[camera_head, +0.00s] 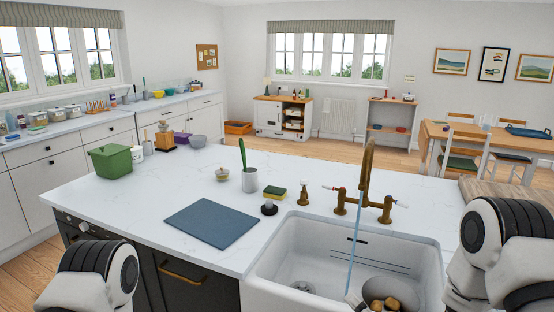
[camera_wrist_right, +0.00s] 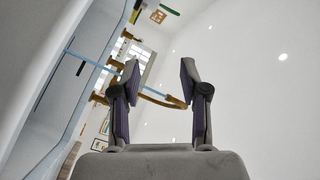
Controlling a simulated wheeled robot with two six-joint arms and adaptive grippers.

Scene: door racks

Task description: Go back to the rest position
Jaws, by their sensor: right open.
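My right gripper (camera_wrist_right: 160,74) shows in the right wrist view with its two fingers spread apart. The gap between them is empty; the brass tap (camera_wrist_right: 160,98) shows in the background beyond. In the head view my right arm comes in at the lower right, beside the sink, and its gripper is hardly shown at the bottom edge. My left arm shows only as a rounded link at the lower left; its gripper is out of the picture. The brass tap (camera_head: 366,175) stands behind the white sink (camera_head: 285,262), with a stream of water running down into it.
On the white worktop (camera_head: 150,200) are a blue-grey board (camera_head: 212,225), a grey cup (camera_head: 250,180) with a green-handled tool, a sponge (camera_head: 274,192) and a green box (camera_head: 110,163). A round grey vessel (camera_head: 400,286) with brownish contents is in the sink. The worktop's left front is clear.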

